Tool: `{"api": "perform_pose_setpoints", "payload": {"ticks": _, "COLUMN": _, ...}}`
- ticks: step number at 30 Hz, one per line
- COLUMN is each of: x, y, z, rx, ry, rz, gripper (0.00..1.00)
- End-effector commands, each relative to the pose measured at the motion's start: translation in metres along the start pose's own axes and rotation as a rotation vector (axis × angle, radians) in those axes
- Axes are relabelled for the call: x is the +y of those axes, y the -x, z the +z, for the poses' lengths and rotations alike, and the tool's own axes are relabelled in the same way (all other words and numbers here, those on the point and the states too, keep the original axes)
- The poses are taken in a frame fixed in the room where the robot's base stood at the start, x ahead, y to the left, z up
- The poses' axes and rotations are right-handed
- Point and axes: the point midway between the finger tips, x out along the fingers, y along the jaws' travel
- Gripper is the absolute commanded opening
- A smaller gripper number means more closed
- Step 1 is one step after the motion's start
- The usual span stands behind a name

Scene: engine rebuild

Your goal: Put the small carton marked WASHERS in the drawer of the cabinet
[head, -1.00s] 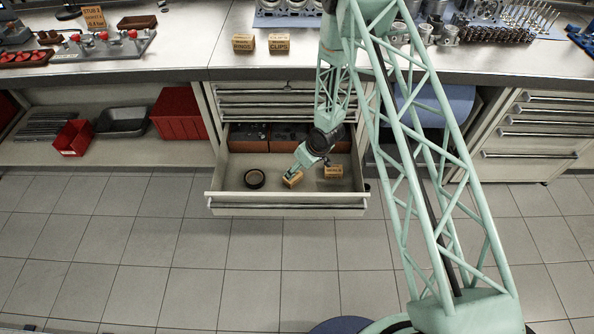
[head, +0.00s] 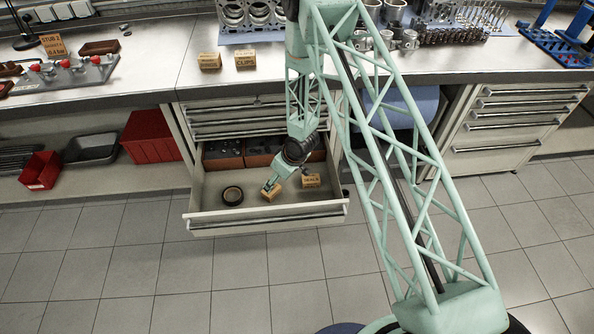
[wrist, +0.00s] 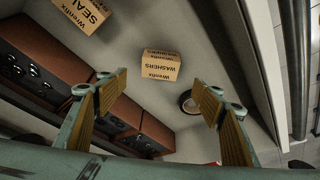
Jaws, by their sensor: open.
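The small carton marked WASHERS (wrist: 160,66) sits on the floor of the open cabinet drawer (head: 215,187). It also shows in the head view (head: 272,194), partly covered by my gripper. My gripper (wrist: 161,90) is open, with one finger toward each side of the carton in the wrist view. Clear space shows between the carton and both fingers, and the jaws hold nothing. In the head view my gripper (head: 270,184) reaches down into the drawer.
A SEALS carton (head: 311,181) and a dark ring-shaped roll (head: 232,196) also lie in the drawer. Brown bins (head: 223,154) of parts fill its back. RINGS (head: 209,61) and CLIPS (head: 245,60) cartons stand on the bench above.

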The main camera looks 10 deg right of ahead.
Motion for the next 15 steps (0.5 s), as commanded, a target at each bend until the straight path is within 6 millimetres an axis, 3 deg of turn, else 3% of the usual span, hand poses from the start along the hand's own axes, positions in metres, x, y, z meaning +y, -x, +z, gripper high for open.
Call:
{"api": "perform_pose_setpoints", "payload": {"ticks": 8, "x": 0.001, "y": 0.002, "z": -0.001, "rx": 0.000, "ry": -0.001, "rz": 0.002, "gripper": 0.61}}
{"api": "perform_pose_setpoints", "payload": {"ticks": 15, "x": 0.012, "y": 0.023, "z": -0.011, "rx": -0.003, "ry": -0.009, "rz": 0.022, "gripper": 0.61}}
